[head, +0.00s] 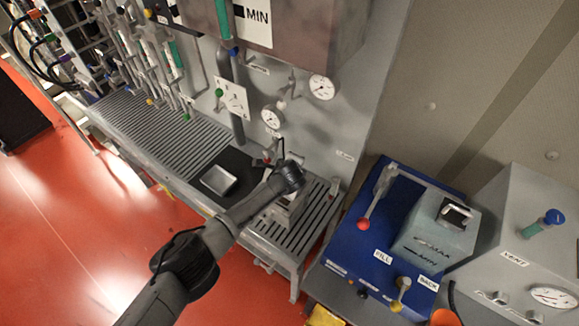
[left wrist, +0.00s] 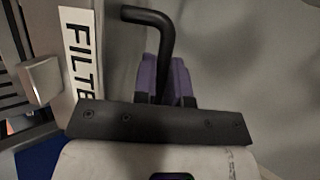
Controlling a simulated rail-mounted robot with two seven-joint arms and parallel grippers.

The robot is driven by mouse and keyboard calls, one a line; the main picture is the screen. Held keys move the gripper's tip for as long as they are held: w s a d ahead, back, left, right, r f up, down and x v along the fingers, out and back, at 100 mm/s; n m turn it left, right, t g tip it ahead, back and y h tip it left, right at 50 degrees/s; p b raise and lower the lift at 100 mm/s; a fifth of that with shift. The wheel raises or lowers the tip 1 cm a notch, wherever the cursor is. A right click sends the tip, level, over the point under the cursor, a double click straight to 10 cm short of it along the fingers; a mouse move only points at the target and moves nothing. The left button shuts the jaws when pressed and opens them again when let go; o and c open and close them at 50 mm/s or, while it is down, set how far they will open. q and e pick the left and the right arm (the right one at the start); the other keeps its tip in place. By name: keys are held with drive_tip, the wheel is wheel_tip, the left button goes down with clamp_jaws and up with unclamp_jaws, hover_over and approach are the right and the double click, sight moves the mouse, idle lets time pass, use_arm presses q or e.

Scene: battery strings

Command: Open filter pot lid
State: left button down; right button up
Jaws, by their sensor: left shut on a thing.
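In the left wrist view, a black bent handle (left wrist: 150,17) rises and turns left at its top. The purple-padded fingers of my left gripper (left wrist: 164,75) are shut on its upright part. Beside it is a white label (left wrist: 77,50) reading "FILTE", the rest cut off. In the head view, my left arm reaches from the lower left, and its wrist (head: 288,180) is over the right end of the slatted bench. The wrist hides most of what is under it, so I cannot tell whether the lid is open. My right gripper is not in view.
Two gauges (head: 321,87) are on the panel behind my wrist. To the right is a blue unit (head: 350,255) with a red-knobbed lever (head: 370,205). Red floor is open at left.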

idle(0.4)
use_arm(q)
drive_tip(key=c, duration=1.2)
unclamp_jaws()
drive_tip(key=shift+s+r, duration=0.25)
drive_tip(key=shift+r, duration=0.1)
drive_tip(key=shift+p+v, duration=0.8)
drive_tip(key=shift+v, duration=5.65)
